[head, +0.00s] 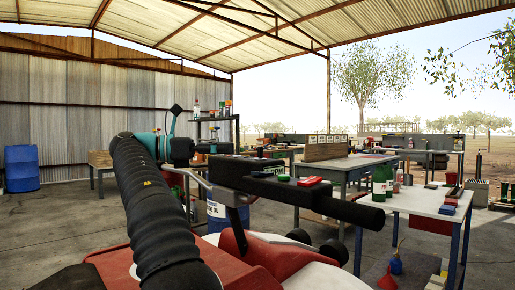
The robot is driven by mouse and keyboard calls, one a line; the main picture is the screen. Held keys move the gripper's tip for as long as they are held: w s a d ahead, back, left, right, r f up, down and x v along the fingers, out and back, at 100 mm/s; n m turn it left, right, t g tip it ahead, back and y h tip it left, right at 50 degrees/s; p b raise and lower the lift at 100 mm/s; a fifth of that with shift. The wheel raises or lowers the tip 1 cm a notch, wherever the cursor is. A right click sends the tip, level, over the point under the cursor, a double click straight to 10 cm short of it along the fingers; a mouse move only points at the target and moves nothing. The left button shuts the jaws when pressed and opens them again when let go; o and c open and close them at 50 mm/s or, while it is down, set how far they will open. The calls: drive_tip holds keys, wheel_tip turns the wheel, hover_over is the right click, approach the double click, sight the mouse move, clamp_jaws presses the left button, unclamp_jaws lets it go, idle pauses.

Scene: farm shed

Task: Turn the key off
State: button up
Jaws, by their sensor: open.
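A red and white vehicle with a handlebar (273,190) stands close in front of me. A black grip (352,211) is at the handlebar's right end. A red part (309,181) and a small green label or display (283,178) show at the handlebar's top. I cannot make out the key at this size. My gripper (212,148) is small and dark at the end of my arm, left of and above the handlebar in the picture. It is open, and I see nothing held in it. The fingertips blend into the background.
A white table (428,203) with bottles and tools stands at the right. A blue oil drum (217,213) stands beyond the vehicle, and another blue drum (21,168) is far left. Concrete floor (60,222) is clear at left.

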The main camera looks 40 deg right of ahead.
sight(259, 147)
drive_tip(key=b+x, duration=0.1)
drive_tip(key=x, duration=0.8)
drive_tip(key=shift+s+d, duration=0.2)
drive_tip(key=shift+d, duration=0.15)
clamp_jaws()
